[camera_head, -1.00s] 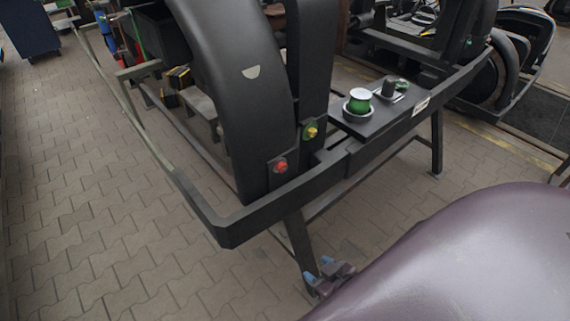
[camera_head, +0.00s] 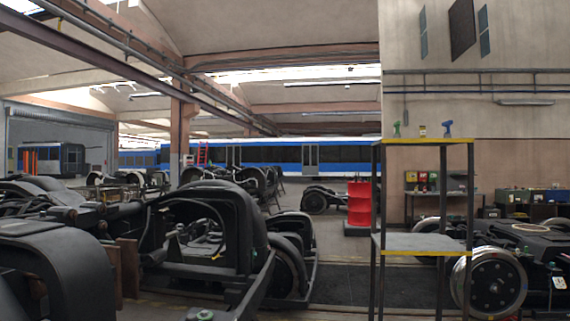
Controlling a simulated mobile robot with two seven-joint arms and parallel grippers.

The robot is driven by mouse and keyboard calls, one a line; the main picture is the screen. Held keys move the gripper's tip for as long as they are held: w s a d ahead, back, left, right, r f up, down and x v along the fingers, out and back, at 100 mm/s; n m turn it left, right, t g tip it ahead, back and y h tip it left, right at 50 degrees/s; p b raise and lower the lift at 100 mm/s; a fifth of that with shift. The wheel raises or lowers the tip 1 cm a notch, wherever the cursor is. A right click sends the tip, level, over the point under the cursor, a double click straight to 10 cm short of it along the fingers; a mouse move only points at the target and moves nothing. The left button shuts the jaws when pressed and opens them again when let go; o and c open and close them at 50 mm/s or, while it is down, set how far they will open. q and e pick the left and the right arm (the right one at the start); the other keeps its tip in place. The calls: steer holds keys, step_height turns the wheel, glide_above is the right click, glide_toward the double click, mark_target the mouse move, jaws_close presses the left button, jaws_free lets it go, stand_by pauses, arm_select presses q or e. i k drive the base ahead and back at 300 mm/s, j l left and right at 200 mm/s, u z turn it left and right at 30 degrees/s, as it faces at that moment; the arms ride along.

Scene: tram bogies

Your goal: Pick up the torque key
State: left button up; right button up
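I cannot make out a torque key anywhere in the head view. Neither of my grippers is in view. Black tram bogie frames (camera_head: 205,205) fill the left and lower left.
A metal rack (camera_head: 425,141) stands right of centre, holding a green spray bottle (camera_head: 397,130), a small can (camera_head: 422,131) and a blue spray bottle (camera_head: 447,129) on top. A red drum (camera_head: 359,203) stands behind it. A wheelset (camera_head: 490,283) is at lower right.

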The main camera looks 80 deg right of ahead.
mark_target(446, 124)
steer(key=z, duration=3.5)
steer(key=i+u, duration=0.25)
steer(key=i, duration=2.95)
steer(key=i+u, duration=0.15)
steer(key=i, duration=0.4)
steer(key=i+l+u, duration=0.1)
steer(key=i, duration=0.45)
